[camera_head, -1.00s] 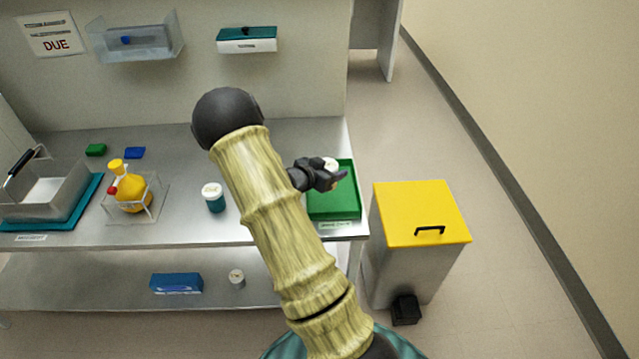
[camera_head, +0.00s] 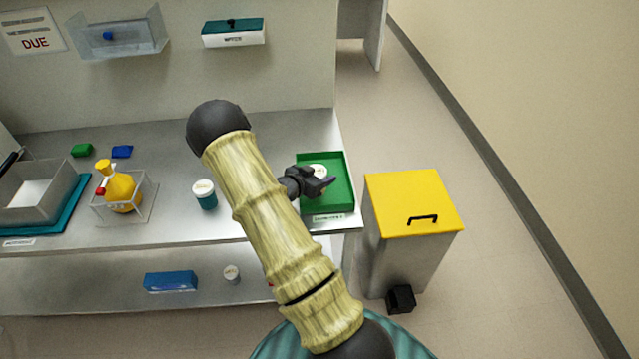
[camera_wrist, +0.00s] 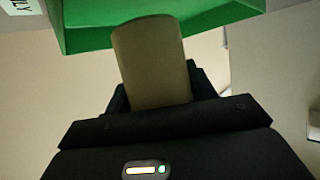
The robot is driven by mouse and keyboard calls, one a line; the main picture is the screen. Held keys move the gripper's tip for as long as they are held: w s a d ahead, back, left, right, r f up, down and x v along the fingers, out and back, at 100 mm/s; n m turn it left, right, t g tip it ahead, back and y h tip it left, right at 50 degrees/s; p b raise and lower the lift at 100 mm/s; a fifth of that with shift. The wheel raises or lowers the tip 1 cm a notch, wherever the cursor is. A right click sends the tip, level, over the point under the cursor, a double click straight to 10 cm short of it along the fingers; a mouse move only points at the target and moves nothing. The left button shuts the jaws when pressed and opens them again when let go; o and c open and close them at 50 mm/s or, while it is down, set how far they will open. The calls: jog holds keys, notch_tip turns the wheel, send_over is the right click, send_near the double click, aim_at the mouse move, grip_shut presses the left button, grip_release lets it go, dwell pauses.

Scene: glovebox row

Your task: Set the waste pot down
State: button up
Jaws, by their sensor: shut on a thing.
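My gripper (camera_head: 322,182) is over the green tray (camera_head: 338,198) at the right end of the steel bench. It is shut on a pot with a white lid (camera_head: 318,170), most of which my gripper hides in the head view. In the wrist view the pot (camera_wrist: 150,55) shows as a dim beige cylinder between the jaws, with the green tray (camera_wrist: 215,18) beyond it. I cannot tell whether the pot touches the tray floor. Another white-lidded pot with a teal body (camera_head: 205,195) stands on the bench left of my arm.
A yellow-lidded bin (camera_head: 412,205) stands on the floor right of the bench. A yellow bottle (camera_head: 122,190) in a clear holder and a grey basin (camera_head: 38,195) on a teal mat are at the left. A blue box (camera_head: 170,281) lies on the lower shelf.

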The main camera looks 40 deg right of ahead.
jog(key=shift+f, duration=1.9)
jog(key=o, duration=1.1)
jog(key=shift+f, duration=0.1)
jog(key=shift+c, duration=0.2)
jog(key=shift+a+r, duration=0.15)
jog(key=shift+r, duration=0.05)
jog(key=v, duration=1.1)
jog(key=shift+a+b, duration=0.35)
jog(key=shift+a, duration=0.05)
jog(key=shift+s+d+r, duration=0.1)
jog(key=shift+s, duration=0.1)
jog(key=shift+w, duration=0.1)
